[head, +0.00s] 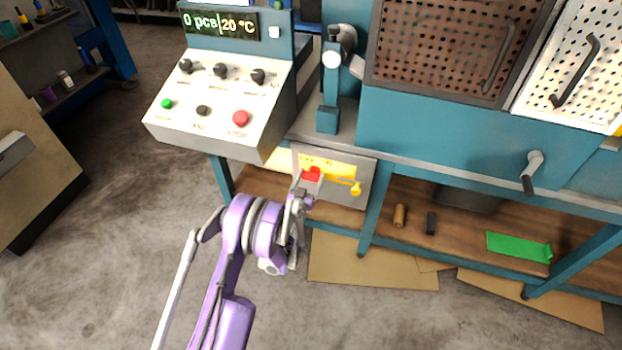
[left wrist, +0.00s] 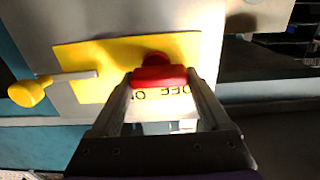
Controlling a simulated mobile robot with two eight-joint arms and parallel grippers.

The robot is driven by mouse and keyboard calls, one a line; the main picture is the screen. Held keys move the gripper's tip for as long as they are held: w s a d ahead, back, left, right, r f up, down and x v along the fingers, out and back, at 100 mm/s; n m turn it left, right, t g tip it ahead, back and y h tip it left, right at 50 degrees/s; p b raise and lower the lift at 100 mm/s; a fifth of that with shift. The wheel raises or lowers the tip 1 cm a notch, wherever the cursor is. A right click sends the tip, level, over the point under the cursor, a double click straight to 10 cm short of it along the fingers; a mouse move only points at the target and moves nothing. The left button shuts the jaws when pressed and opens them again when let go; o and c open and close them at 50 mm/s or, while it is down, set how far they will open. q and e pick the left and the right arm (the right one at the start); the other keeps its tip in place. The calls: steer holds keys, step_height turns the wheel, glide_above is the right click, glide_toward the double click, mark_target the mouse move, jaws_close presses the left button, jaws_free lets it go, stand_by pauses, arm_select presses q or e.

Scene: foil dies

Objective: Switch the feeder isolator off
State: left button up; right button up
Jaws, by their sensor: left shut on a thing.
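The feeder isolator is a grey box (head: 346,196) under the bench edge, with a yellow plate (head: 338,170) and a red handle (head: 312,173). The red handle also shows in the left wrist view (left wrist: 160,76), between the fingers. My left gripper (head: 303,187) is shut on the red handle. Upside-down OFF and ON lettering shows between the fingers in the left wrist view. I cannot tell which mark the handle points to. A lever with a yellow knob (head: 355,189) sits beside the handle on the plate. My right gripper is not in view.
A control panel (head: 218,105) with knobs and a red button stands above left of the isolator. A blue table leg (head: 372,210) is close on its right. A lower shelf (head: 462,225) holds a brown roll, a dark block and a green piece.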

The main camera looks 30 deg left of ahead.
arm_select(q)
steer(key=o, duration=1.2)
steer(key=b+v, duration=0.3)
steer(key=v, duration=0.7)
steer(key=shift+s, duration=0.4)
